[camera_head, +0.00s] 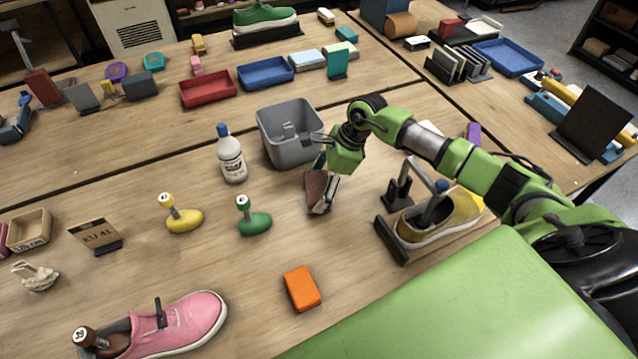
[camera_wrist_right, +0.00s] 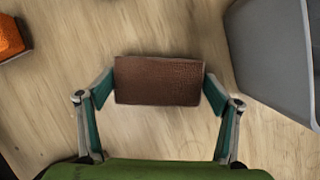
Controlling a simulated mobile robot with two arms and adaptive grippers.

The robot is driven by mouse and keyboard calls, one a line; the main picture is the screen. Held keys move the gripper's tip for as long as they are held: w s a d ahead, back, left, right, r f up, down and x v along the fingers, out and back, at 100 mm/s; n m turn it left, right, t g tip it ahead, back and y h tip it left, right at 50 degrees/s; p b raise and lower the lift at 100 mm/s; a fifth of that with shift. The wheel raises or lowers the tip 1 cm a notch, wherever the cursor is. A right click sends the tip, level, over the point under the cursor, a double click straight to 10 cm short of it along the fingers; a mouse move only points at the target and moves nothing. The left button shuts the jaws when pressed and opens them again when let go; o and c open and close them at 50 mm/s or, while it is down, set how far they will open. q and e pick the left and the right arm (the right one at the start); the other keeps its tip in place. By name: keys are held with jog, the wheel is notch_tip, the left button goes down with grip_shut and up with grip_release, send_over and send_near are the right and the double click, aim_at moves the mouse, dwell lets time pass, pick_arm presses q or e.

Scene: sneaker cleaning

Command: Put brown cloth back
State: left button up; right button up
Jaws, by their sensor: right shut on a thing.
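The brown cloth (camera_wrist_right: 158,80) is a flat brown rectangle held between the two fingers of my right gripper (camera_wrist_right: 158,84) in the wrist view. In the head view the brown cloth (camera_head: 316,188) shows below the gripper (camera_head: 320,188), just right of the white bottle and in front of the grey bin. My right gripper is shut on it. I cannot tell whether the cloth touches the table. My left gripper is not in view.
The grey bin (camera_head: 262,136) stands behind the cloth, with a white bottle (camera_head: 231,158) to its left. An orange block (camera_head: 302,289) lies in front. A yellow sneaker (camera_head: 445,222) on a wooden stand is at right. A pink sneaker (camera_head: 185,325) is front left.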

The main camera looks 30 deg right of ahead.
jog(key=shift+f, duration=0.3)
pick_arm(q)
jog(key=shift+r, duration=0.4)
pick_arm(e)
jog(key=shift+f, duration=0.25)
jog(key=o, duration=1)
jog(key=shift+f, duration=0.1)
jog(key=shift+c, duration=0.2)
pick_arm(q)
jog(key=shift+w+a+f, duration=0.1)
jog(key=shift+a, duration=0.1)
